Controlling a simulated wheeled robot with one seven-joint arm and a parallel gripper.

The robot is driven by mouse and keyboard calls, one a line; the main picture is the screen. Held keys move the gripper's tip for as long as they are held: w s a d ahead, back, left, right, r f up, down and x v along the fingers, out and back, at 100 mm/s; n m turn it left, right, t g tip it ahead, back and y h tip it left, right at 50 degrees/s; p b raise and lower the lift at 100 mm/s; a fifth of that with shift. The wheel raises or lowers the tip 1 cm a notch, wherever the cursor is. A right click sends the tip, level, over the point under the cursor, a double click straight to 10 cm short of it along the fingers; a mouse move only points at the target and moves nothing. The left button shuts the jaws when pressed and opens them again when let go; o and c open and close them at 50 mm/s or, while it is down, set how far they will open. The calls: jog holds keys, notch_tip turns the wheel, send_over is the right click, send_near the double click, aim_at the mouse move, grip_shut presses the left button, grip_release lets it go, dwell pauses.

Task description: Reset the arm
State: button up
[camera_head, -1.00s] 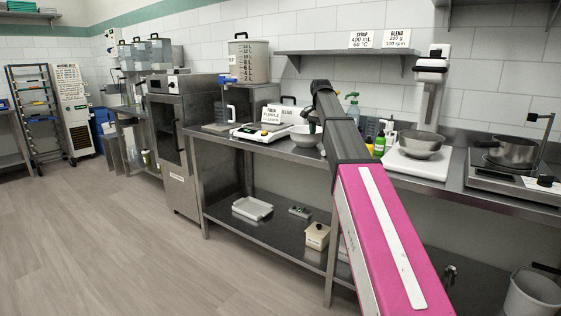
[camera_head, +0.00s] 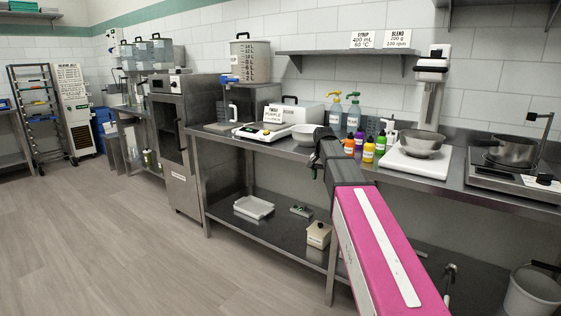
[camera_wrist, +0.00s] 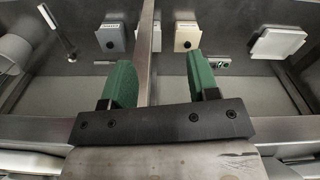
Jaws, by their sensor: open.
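My gripper (camera_wrist: 160,82) shows in the wrist view with its two green fingers apart and nothing between them. Beyond the fingers are the table's front edge and the lower shelf. In the head view my pink and black arm reaches forward to the steel worktable (camera_head: 270,150); the fingers themselves are hidden there.
On the table stand a scale (camera_head: 262,133), pump bottles (camera_head: 335,116), a mixer with a steel bowl (camera_head: 422,145) and a pot (camera_head: 512,150) on a hotplate. The lower shelf holds a white tray (camera_head: 254,207) and a beige box (camera_head: 318,234). The floor at left is clear.

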jog(key=s+d+f+n, duration=0.1)
jog(key=s+f+n, duration=0.4)
jog(key=s+f, duration=2.2)
jog(key=shift+d+f, duration=0.35)
jog(key=shift+f, duration=0.2)
jog(key=shift+s, duration=0.1)
